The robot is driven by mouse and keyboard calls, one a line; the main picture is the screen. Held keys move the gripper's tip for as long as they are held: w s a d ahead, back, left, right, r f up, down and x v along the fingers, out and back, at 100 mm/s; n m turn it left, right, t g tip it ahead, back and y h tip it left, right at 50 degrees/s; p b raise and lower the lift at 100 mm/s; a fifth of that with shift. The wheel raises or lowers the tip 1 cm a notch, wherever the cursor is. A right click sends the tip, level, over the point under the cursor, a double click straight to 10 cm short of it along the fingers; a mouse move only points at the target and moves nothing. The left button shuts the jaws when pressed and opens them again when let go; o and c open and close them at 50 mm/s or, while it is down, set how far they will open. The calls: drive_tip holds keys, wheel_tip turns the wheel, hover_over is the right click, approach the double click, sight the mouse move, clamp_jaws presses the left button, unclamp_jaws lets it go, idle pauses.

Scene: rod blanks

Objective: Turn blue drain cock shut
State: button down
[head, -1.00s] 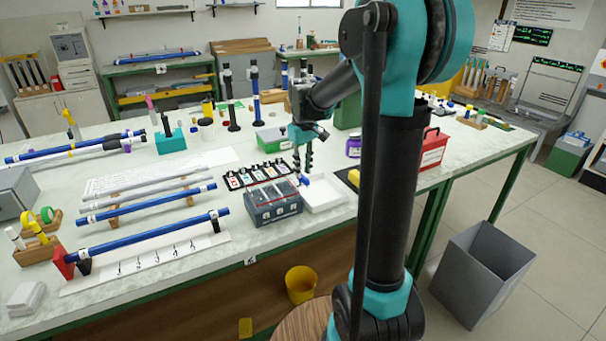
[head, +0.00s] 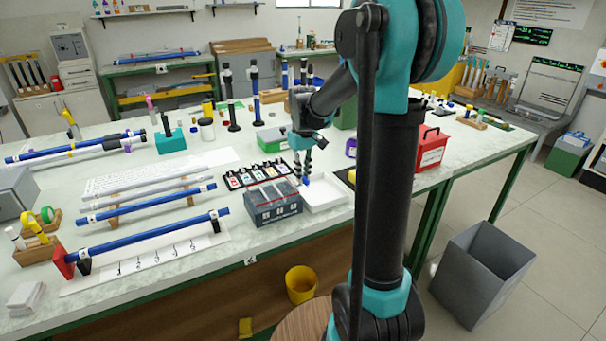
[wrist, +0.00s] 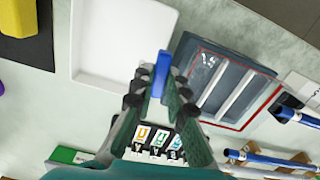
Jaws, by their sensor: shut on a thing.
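The blue drain cock (head: 307,178) is a small blue lever at the right end of the dark grey tank (head: 272,204), above the edge of the white tray (head: 325,196). In the wrist view the cock (wrist: 162,68) sticks out between my fingertips. My gripper (head: 302,177) points down at it. In the wrist view my gripper (wrist: 154,90) is shut on the cock, its fingers touching the lever's sides. The cock's stem and its joint with the tank are hidden by the fingers.
A black rack of coloured tags (head: 255,174) lies behind the tank. A green box (head: 272,140) stands further back and a purple-lidded jar (head: 351,147) to the right. Blue rods on supports (head: 150,238) fill the left. A yellow bucket (head: 301,284) is below the table.

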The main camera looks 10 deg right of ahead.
drive_tip(key=shift+a+m, duration=0.1)
drive_tip(key=shift+m, duration=0.7)
drive_tip(key=c, duration=1.8)
unclamp_jaws()
wheel_tip(320, 180, up, 12)
drive_tip(key=s+d+f+m+t, duration=0.1)
drive_tip(key=s+d+f+t, duration=0.1)
drive_tip(key=s+f, duration=0.8)
drive_tip(key=s+d+f+m+t, duration=0.2)
drive_tip(key=s+f, duration=0.9)
drive_tip(key=s, duration=0.1)
drive_tip(key=shift+s+d, duration=0.3)
drive_tip(key=shift+s, duration=0.05)
